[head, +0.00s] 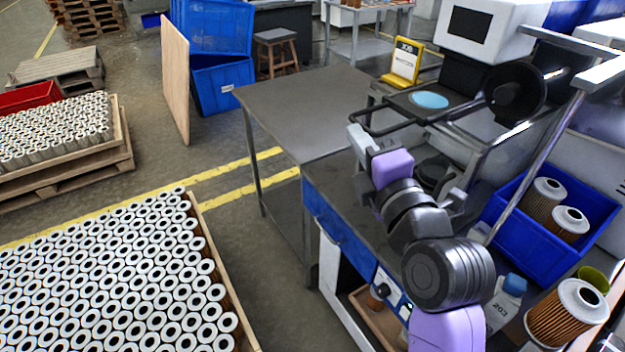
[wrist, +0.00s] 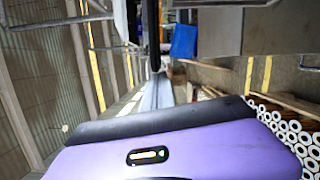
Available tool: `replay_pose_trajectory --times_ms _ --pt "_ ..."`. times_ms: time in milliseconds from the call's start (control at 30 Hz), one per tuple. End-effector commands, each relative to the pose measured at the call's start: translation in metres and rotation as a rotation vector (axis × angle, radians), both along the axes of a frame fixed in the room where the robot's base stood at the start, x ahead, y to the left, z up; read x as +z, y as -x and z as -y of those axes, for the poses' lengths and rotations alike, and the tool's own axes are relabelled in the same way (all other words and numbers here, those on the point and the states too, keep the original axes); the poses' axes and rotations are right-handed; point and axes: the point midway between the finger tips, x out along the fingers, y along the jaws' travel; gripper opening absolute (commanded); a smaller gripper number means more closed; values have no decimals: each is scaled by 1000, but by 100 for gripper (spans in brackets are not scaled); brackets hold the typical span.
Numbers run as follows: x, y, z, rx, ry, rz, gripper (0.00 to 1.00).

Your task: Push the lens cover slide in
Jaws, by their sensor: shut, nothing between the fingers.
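I cannot clearly pick out the lens cover slide in either view. A black round part (head: 515,92), possibly a lens housing, sits in front of the white machine (head: 495,28) at the upper right of the head view. My gripper (head: 356,136) is at the end of my arm, left of that round part and apart from it in the picture. It is shut and empty. In the wrist view, the purple hand body fills the bottom, and a dark upright bar shows above it.
A bare grey table (head: 305,100) stands left of my gripper. A dark rail frame (head: 440,115) is close on its right. A blue bin (head: 535,228) with filter cartridges stands at the right. A yellow sign (head: 404,63) stands behind. A pallet of cartridges (head: 110,275) is at lower left.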

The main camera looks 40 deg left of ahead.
Motion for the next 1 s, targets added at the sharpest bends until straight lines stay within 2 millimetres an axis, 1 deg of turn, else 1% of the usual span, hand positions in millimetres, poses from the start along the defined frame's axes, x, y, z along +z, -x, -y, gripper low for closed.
replay_pose_trajectory --times_ms 33,300,500,700,800,1000 --pt "-9 -13 7 -7 -2 5 0" --pt "-8 -64 27 -5 0 3 0" --pt "-5 -94 40 -3 1 2 0" --pt "-3 -114 47 -2 0 0 0" --pt "-2 -119 50 -2 0 0 0" --pt "0 -124 52 -4 -1 0 0"
